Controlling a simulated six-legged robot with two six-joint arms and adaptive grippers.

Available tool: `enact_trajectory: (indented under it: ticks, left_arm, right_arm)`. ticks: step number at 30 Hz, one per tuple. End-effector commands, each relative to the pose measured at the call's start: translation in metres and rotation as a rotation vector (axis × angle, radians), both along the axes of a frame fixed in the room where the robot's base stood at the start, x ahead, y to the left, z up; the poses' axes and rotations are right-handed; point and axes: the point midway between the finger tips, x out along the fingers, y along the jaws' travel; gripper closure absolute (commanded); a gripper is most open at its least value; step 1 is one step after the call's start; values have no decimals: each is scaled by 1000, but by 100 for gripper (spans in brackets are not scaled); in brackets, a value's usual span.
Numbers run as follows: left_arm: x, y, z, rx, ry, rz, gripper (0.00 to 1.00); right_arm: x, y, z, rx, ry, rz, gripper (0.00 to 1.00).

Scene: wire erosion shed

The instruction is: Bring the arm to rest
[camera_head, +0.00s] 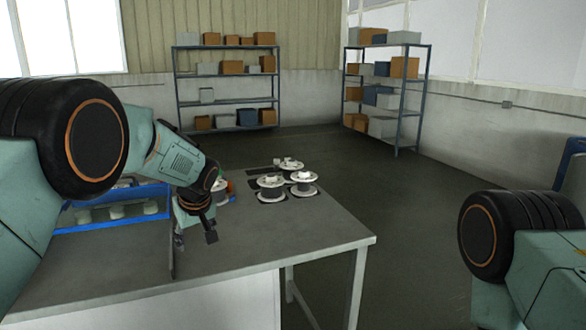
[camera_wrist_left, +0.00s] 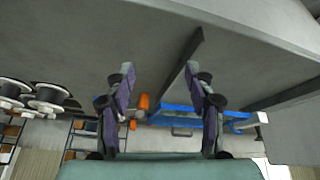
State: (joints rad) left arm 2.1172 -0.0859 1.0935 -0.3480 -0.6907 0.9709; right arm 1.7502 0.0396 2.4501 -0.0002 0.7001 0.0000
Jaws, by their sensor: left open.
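My left arm reaches in from the left of the head view, and its left gripper (camera_head: 195,238) hangs pointing down over the grey table (camera_head: 280,238). In the wrist view the two fingers of the left gripper (camera_wrist_left: 161,76) stand wide apart with nothing between them. Past them the bare tabletop (camera_wrist_left: 75,40) shows, with a thin dark upright strip (camera_wrist_left: 185,70). My right arm shows only in part at the lower right of the head view; its gripper is outside the picture.
White-flanged spools (camera_head: 271,184) stand on the table right of the gripper. A blue-edged tray (camera_head: 118,218) lies behind the left arm, partly hidden. Something small and orange (camera_head: 231,187) is beside the wrist. The table's front right is clear. Shelves (camera_head: 226,90) with boxes stand far back.

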Motion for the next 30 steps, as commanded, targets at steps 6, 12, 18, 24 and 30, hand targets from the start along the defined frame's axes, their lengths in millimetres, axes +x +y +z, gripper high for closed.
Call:
enact_trajectory:
  ticks: [6, 12, 18, 24, 30]
  left_arm:
    - [-4, -14, -32, -7, -32, -191, 46]
    - [-44, -25, -105, -20, -38, -392, 46]
    - [-133, -28, -201, -28, -14, -556, 46]
    - [-245, -22, -271, -24, 55, -641, 46]
    - [-367, -12, -315, -34, 180, -666, 46]
  right_arm:
    - [0, 0, 0, 0, 0, -1, 100]
    - [0, 0, -8, 0, 0, 0, 100]
    - [0, 0, -25, 0, 0, 0, 100]
    - [0, 0, -43, 0, 0, 0, 100]
    - [0, 0, -64, 0, 0, -1, 100]
